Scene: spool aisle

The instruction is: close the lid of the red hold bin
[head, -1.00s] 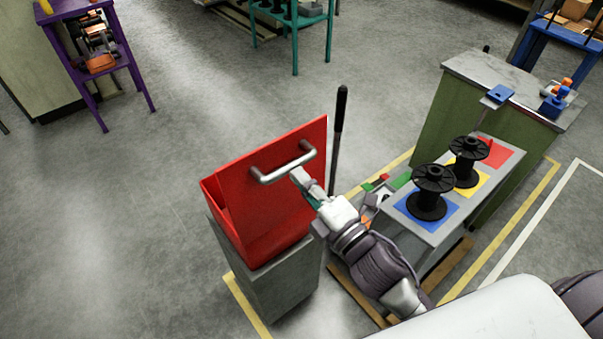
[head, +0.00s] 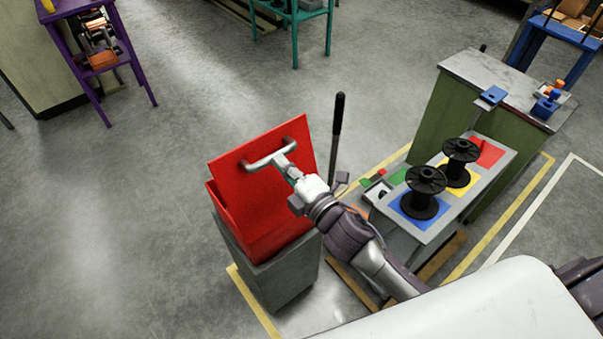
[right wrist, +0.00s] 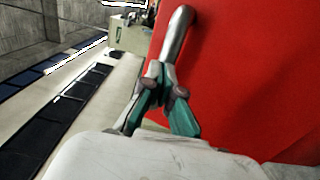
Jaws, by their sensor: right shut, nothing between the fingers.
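The red hold bin (head: 226,217) stands on a grey pedestal. Its red lid (head: 256,178) is raised and tilted, part-way over the bin, with its outer face and grey bar handle (head: 262,163) towards me. The lid's red face (right wrist: 240,80) also fills the right of the right wrist view. My right gripper (head: 284,165) is shut and empty, its tips at the right part of the handle. In the right wrist view its teal fingers (right wrist: 163,80) meet at the end of the handle (right wrist: 176,36); contact is hard to confirm. My left gripper is not in view.
A grey table (head: 436,222) with black spools on coloured squares stands to the right of my right arm. A dark upright pole (head: 337,135) stands just behind the bin. A green cabinet (head: 450,120) is further right. Floor left of the bin is clear.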

